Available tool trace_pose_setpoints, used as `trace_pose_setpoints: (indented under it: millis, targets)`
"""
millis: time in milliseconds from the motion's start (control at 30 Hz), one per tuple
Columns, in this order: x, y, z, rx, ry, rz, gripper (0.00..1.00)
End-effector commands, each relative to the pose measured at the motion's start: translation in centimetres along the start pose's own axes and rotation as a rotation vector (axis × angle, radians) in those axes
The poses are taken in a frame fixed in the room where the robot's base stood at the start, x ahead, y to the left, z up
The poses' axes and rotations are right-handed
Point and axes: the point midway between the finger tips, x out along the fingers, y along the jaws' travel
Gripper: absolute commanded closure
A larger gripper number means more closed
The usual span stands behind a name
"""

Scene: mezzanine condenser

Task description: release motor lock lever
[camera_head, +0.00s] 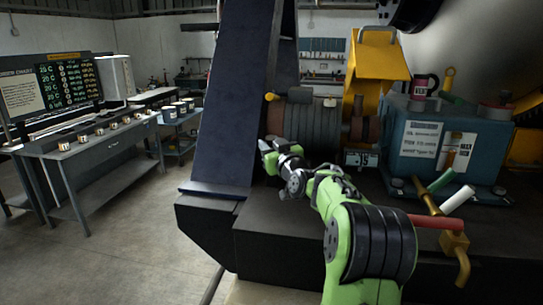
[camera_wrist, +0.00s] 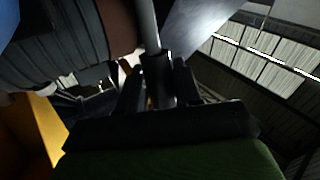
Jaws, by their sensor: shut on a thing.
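The motor (camera_head: 312,124) is a dark ribbed cylinder behind the front deck in the head view; its ribbed side also shows at upper left in the wrist view (camera_wrist: 62,45). My gripper (camera_head: 267,150) is at the motor's lower left, close to the dark blue slanted post. In the wrist view my gripper's fingers (camera_wrist: 159,88) are shut around a grey rod, the motor lock lever (camera_wrist: 148,25), which runs up out of the frame. In the head view the gripped part is too small to make out. A yellow-orange knob (camera_head: 271,97) shows above my gripper, at the motor's left.
The dark blue post (camera_head: 232,95) stands close left of my gripper. A yellow guard (camera_head: 378,60) and a blue-grey box (camera_head: 410,125) stand to the right. Coloured handles (camera_head: 457,199) lie on the deck at right. A workbench (camera_head: 95,150) stands left across open floor.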

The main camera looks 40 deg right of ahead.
Motion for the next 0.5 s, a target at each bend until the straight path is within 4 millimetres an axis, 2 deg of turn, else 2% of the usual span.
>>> trace_pose_setpoints:
  millis: [33, 100, 500]
  targets:
    - [-0.3, -0.3, 0.8, -0.015, 0.024, 0.002, 1.0]
    - [-0.5, -0.4, 0.9, -0.031, 0.048, 0.006, 1.0]
    - [-1.5, -1.0, 0.6, -0.093, 0.143, 0.015, 1.0]
